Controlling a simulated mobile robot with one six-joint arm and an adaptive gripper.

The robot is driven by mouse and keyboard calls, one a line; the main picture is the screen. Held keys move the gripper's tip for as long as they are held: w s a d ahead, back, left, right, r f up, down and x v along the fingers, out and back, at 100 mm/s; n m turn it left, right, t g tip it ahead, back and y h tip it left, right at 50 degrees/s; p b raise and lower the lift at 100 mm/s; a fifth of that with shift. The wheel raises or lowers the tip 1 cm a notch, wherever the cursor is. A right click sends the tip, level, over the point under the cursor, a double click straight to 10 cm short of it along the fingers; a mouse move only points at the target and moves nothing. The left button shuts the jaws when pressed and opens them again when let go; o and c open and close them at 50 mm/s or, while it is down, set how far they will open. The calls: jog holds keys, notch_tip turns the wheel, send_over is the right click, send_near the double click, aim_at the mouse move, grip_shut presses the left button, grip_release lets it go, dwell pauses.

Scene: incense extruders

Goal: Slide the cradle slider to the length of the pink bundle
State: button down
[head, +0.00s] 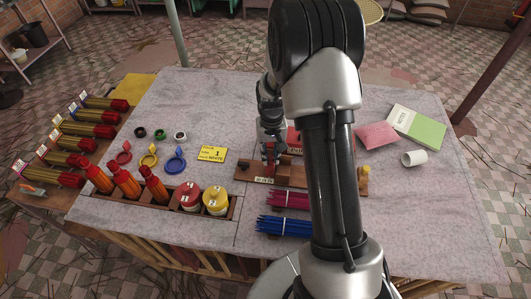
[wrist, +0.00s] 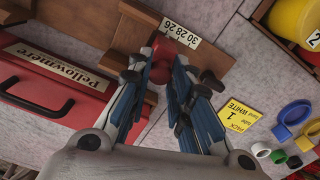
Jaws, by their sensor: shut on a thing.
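The wooden cradle (head: 245,173) lies across the table, partly hidden behind my arm. A white number strip reading 30, 28, 26 (wrist: 181,34) is on it in the wrist view. My gripper (head: 270,158) is over the cradle's left part. In the wrist view my gripper (wrist: 160,74) is shut on the red knob (wrist: 162,52) of the cradle slider, beside the strip. The slider's exact mark is hard to read. The pink bundle (head: 286,199) lies in front of the cradle, its right end hidden by my arm.
A blue bundle (head: 283,226) lies nearest the front. A red Pellowmere case (wrist: 50,85) is close beside my gripper. A yellow card (head: 212,154), colored rings and a wooden rack (head: 125,205) of bottles and jars are left. A white cup (head: 414,158) is right.

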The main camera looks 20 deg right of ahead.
jog(key=shift+s+d, duration=0.15)
jog(key=shift+d, duration=0.1)
jog(key=c, duration=1.4)
grip_release()
jog(key=shift+a, duration=0.1)
jog(key=shift+r, duration=0.15)
notch_tip(320, 180, up, 12)
jog(key=shift+f, duration=0.1)
